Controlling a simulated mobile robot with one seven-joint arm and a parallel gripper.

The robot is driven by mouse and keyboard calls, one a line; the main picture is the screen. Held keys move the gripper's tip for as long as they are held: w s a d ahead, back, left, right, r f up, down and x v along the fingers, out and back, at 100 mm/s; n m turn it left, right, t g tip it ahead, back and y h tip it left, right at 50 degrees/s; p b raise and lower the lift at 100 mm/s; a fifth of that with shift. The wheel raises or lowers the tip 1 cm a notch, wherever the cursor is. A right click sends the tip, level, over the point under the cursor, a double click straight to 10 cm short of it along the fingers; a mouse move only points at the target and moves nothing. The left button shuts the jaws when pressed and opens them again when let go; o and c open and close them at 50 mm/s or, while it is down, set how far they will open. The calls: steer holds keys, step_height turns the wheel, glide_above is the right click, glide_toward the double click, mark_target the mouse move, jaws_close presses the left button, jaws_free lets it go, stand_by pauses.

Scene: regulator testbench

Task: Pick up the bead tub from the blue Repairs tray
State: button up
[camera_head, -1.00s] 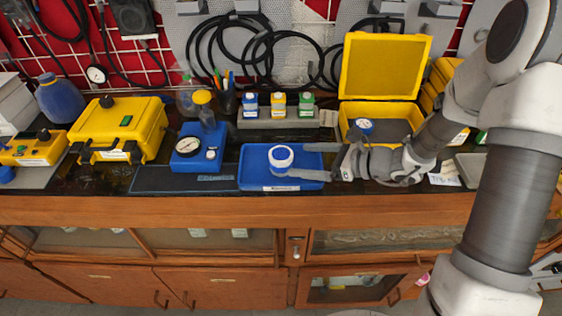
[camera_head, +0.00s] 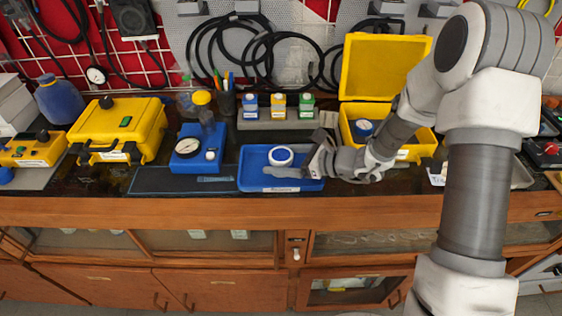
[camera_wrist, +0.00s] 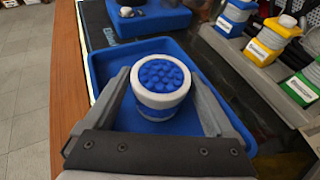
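The bead tub (camera_head: 281,156) is a round white tub filled with blue beads, with a blue band on its side. It stands upright in the blue Repairs tray (camera_head: 252,178). In the wrist view the tub (camera_wrist: 160,88) sits between the two fingers of my gripper (camera_wrist: 159,80), one on each side. The fingers are spread about the tub's width, and I see no clear grip on it. In the head view my gripper reaches in from the right, low over the tray, with one finger in front of the tub.
A blue gauge unit (camera_head: 198,150) stands left of the tray. An open yellow case (camera_head: 386,68) is to the right, behind my arm. The wooden bench front (camera_head: 200,211) runs along the near side.

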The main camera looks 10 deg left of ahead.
steer(key=c, duration=1.1)
steer(key=shift+r, duration=0.1)
steer(key=shift+c, duration=0.2)
